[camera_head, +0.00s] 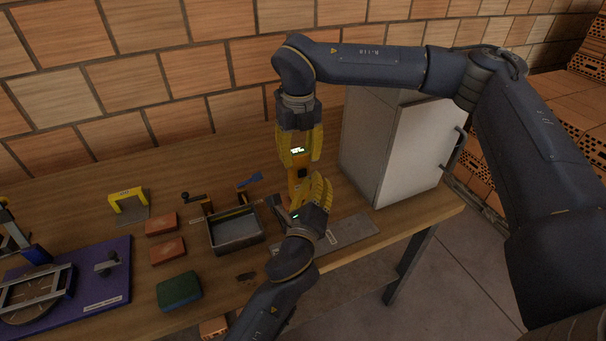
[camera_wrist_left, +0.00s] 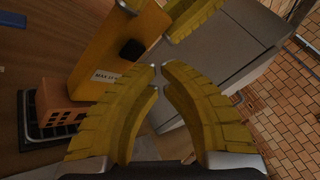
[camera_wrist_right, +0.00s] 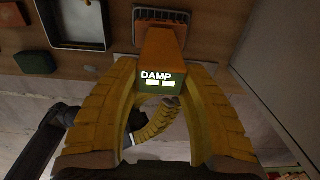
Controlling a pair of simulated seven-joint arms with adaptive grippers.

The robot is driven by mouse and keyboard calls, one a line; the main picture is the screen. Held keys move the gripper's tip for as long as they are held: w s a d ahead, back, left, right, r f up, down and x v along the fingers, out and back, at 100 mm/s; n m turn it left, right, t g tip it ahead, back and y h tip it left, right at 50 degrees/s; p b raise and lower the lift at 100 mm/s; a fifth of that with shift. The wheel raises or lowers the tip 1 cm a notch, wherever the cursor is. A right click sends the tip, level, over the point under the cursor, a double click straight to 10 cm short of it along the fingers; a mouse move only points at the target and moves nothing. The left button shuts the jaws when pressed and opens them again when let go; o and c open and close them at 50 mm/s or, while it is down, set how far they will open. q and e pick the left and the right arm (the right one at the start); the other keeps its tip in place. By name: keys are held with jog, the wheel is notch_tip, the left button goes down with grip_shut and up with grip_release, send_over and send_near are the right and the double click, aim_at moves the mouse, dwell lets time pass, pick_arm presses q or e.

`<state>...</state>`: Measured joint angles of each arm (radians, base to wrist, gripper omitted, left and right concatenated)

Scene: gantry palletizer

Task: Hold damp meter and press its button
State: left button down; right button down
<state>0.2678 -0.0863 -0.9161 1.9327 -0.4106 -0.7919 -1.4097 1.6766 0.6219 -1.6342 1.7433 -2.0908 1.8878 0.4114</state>
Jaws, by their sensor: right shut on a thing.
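The damp meter (camera_head: 297,179) is an orange, upright body below my right gripper in the head view. In the right wrist view, the meter (camera_wrist_right: 162,55) has a lit DAMP display and sits between the fingers of my right gripper (camera_wrist_right: 160,85), which is shut on it. In the left wrist view, the meter (camera_wrist_left: 108,58) shows a white label and a black button (camera_wrist_left: 132,49). My left gripper (camera_wrist_left: 160,71) has its fingertips almost together, with nothing between them, a little to the right of the button. In the head view, my left gripper (camera_head: 317,190) is close beside the meter.
A brick (camera_wrist_left: 60,107) stands in a black tray behind the meter. A grey metal tray (camera_head: 236,247), red blocks (camera_head: 168,250) and a green block (camera_head: 179,290) lie to the left. A white cabinet (camera_head: 413,150) stands close on the right.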

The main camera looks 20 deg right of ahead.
pick_arm(q)
jog(key=shift+w, duration=0.25)
dwell(0.4)
jog(key=shift+w, duration=0.2)
jog(key=shift+w+a, duration=0.1)
jog(key=shift+w, duration=0.45)
dwell(1.0)
jog(key=shift+s, duration=0.1)
dwell(0.3)
jog(key=shift+s, duration=0.9)
jog(key=s, duration=0.5)
jog(key=shift+d, duration=0.4)
dwell(0.4)
